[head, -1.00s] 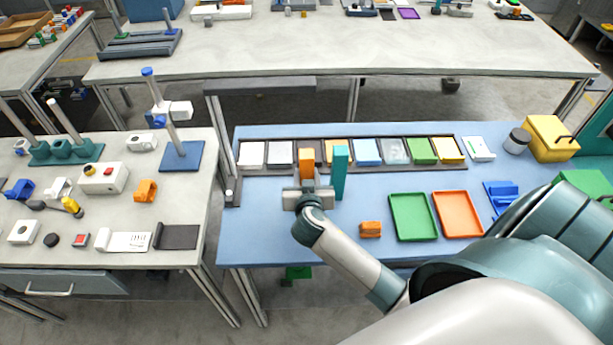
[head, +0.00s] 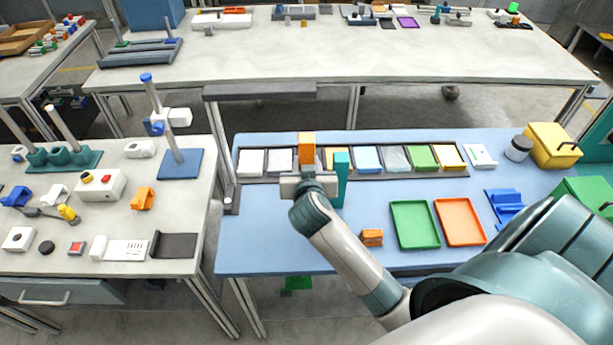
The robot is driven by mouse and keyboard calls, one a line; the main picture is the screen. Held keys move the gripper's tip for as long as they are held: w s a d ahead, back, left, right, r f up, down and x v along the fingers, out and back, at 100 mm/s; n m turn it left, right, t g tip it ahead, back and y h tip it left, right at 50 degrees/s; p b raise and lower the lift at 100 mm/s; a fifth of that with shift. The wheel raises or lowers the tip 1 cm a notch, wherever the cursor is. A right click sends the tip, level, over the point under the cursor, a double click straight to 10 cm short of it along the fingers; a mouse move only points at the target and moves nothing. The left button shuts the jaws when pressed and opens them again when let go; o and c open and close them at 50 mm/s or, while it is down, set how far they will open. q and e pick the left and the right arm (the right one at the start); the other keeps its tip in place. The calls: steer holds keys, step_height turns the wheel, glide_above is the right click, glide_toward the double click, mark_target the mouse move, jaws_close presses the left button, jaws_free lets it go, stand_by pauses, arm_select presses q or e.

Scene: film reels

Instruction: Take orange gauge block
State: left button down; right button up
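A tall orange block (head: 307,145), seemingly the orange gauge block, stands upright at the far end of my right gripper (head: 308,180). The gripper appears shut on it, though its fingers partly hide the block's lower part. The block overlaps the row of trays in the head view and appears raised above the blue table. A tall teal block (head: 341,178) stands upright just right of the gripper. My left gripper is not in view.
A row of shallow bins (head: 397,160) lines the blue table's back. A small orange piece (head: 372,237), a green tray (head: 415,224) and an orange tray (head: 460,222) lie to the right. The table's left front (head: 265,240) is clear.

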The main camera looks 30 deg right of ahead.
mark_target(306, 142)
steer(key=shift+r, duration=1.1)
steer(key=shift+w+r, duration=0.1)
